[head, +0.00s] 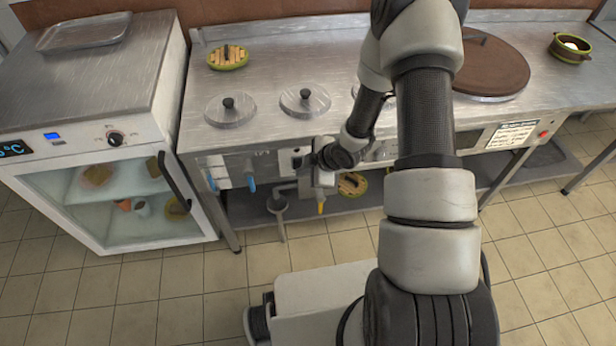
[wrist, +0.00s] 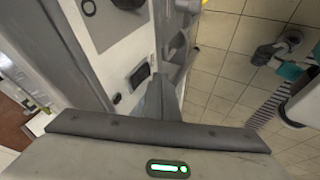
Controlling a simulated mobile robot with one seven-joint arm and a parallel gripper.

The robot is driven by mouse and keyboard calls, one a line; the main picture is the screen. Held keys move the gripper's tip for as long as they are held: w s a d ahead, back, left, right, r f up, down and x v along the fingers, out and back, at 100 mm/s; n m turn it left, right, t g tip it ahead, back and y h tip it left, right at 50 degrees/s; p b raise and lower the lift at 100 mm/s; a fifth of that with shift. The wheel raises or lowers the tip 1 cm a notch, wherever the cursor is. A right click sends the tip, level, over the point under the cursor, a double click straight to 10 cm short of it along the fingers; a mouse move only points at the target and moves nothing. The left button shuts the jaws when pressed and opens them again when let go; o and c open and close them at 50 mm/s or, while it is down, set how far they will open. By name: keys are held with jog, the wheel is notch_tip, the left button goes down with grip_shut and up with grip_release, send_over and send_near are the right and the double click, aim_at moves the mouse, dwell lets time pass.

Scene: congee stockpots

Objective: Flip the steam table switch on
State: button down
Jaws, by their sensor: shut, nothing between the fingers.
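The steam table (head: 270,62) is a long steel counter with round lids set in its top. Its front panel carries a small dark switch (head: 297,161), just left of my gripper in the head view. In the wrist view a dark rectangular switch (wrist: 139,75) sits on the pale panel. My gripper (wrist: 160,82) is shut and empty, its fingertips close beside that switch. I cannot tell whether they touch it. The switch's on or off position is not clear. In the head view my wrist hides part of the panel.
Blue-handled taps (head: 251,184) stick out of the panel to the left. A glass-door fridge cabinet (head: 130,210) stands left of the counter. A red button (head: 543,133) and a label are at the right. A lower shelf (head: 350,200) runs beneath.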

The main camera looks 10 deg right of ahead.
jog(key=shift+w, duration=0.6)
jog(key=shift+f, duration=0.1)
jog(key=shift+w+f+b, duration=0.3)
jog(key=shift+f+b, duration=0.1)
jog(key=shift+b, duration=0.15)
jog(key=shift+r, duration=0.1)
